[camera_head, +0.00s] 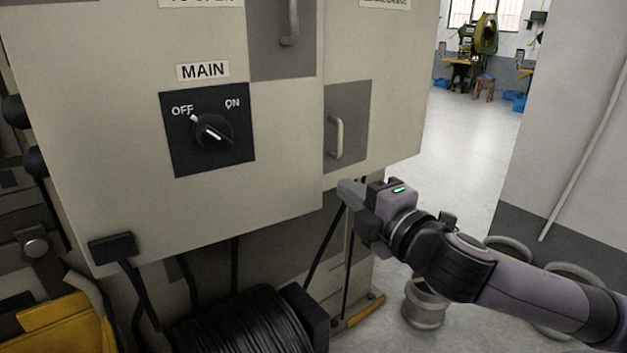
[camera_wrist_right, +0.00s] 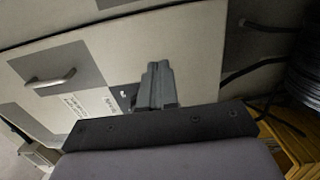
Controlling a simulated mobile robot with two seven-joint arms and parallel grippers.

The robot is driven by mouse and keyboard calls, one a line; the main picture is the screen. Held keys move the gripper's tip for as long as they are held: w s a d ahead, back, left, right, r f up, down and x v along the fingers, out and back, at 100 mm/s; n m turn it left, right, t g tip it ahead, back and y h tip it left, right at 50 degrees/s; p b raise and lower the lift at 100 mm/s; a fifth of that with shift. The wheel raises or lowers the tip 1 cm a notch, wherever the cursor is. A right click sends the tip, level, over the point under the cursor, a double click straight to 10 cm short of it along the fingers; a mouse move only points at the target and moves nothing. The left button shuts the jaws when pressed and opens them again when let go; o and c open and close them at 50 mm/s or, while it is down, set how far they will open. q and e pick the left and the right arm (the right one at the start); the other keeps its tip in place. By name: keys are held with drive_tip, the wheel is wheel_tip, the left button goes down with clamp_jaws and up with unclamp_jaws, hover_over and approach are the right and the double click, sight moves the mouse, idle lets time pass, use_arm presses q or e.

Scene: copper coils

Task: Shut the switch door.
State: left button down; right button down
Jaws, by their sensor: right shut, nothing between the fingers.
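The grey cabinet door (camera_head: 120,130) carries the black MAIN switch (camera_head: 209,130), whose knob sits between the OFF and ON marks. Its right edge meets a neighbouring panel (camera_head: 385,115) with a metal handle (camera_head: 336,138); the lower edges are stepped there, and I cannot tell how far the door stands open. My right gripper (camera_head: 346,190) is shut and empty, with its fingertips near the lower edge of the handled panel. In the right wrist view, the shut fingers (camera_wrist_right: 157,72) point at the pale cabinet face; contact cannot be told. My left gripper is not in view.
A black cable spool (camera_head: 240,325) stands below the cabinet, and cables hang beneath it. A metal coil (camera_head: 425,303) stands on the floor under my right arm. Yellow equipment (camera_head: 55,325) is at lower left. Open floor (camera_head: 455,150) lies to the right.

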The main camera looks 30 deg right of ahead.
drive_tip(key=p, duration=0.2)
approach(305, 159)
drive_tip(key=w, duration=0.5)
drive_tip(key=shift+d, duration=0.2)
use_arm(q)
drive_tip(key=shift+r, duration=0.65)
use_arm(e)
drive_tip(key=shift+w, duration=0.9)
drive_tip(key=shift+d, duration=0.1)
